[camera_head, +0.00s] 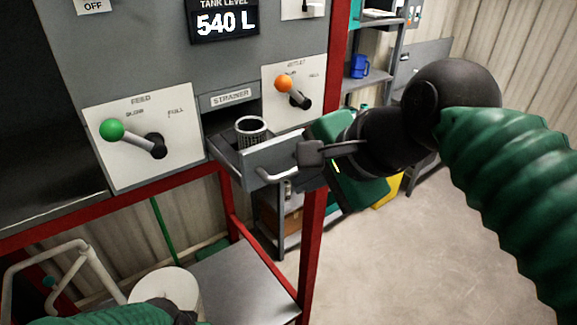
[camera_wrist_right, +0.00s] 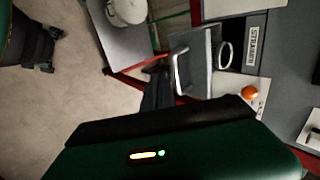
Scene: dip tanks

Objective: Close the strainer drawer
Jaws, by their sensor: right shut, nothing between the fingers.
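The strainer drawer (camera_head: 272,160) stands open, pulled out of the grey panel below the STRAINER label (camera_head: 231,97). It has a pale bar handle (camera_head: 275,178) on its front and a round mesh strainer (camera_head: 251,131) inside. In the right wrist view the drawer (camera_wrist_right: 203,80), handle (camera_wrist_right: 179,72) and strainer rim (camera_wrist_right: 225,55) also show. My right gripper (camera_head: 311,154) is shut and empty at the right end of the drawer front; I cannot tell if it touches. Part of my left arm shows at the bottom left, its fingers not clearly visible.
A green-knobbed feed lever (camera_head: 130,136) is left of the drawer, an orange-knobbed outlet lever (camera_head: 292,90) above right. A red frame post (camera_head: 318,225) stands just right of the drawer. Below are a grey platform (camera_head: 245,280) and a white bucket (camera_head: 178,285). Floor at right is clear.

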